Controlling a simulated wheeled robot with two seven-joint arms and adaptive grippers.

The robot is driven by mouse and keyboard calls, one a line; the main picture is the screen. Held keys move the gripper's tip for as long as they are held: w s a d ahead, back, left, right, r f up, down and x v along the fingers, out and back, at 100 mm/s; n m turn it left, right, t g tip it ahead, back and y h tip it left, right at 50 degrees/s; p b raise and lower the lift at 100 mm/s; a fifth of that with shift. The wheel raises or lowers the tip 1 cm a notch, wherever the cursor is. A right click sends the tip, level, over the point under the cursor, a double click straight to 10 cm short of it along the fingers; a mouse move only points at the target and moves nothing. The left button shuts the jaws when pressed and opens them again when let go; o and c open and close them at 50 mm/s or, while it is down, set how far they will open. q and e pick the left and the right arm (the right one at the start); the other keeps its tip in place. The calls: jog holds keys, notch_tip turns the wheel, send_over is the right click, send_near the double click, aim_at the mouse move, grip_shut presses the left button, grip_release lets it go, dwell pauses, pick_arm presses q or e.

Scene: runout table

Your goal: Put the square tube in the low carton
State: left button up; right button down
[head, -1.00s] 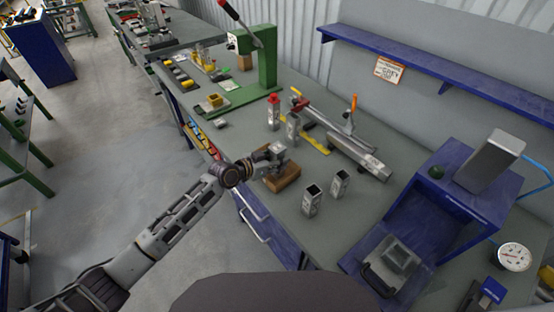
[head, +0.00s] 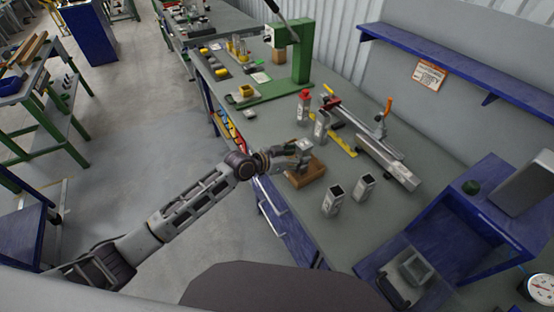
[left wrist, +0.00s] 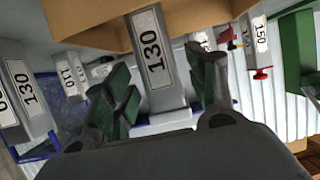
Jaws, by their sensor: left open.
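The low carton (head: 309,175) is a small brown open box on the grey-green bench. My left gripper (head: 299,155) is at the carton, just over its far left part. In the left wrist view, the carton (left wrist: 90,15) fills the top. A grey square tube (left wrist: 150,62) labelled 130 overlaps it, its lower end towards the carton; how deep it sits inside cannot be told. The open green-padded fingers of my left gripper (left wrist: 158,92) are on either side of the tube, with gaps visible. My right gripper is not in view.
Two square tubes (head: 333,200) (head: 364,187) stand right of the carton. Another tube (head: 321,127) and a red-topped one (head: 303,107) stand behind it. A clamp rail (head: 385,160), green press (head: 295,60) and blue stand (head: 465,215) occupy the bench. Some bench between them is clear.

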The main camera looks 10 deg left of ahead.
pick_arm(q)
jog(key=b+v, duration=0.1)
jog(key=v, duration=0.8)
jog(key=shift+f, duration=0.1)
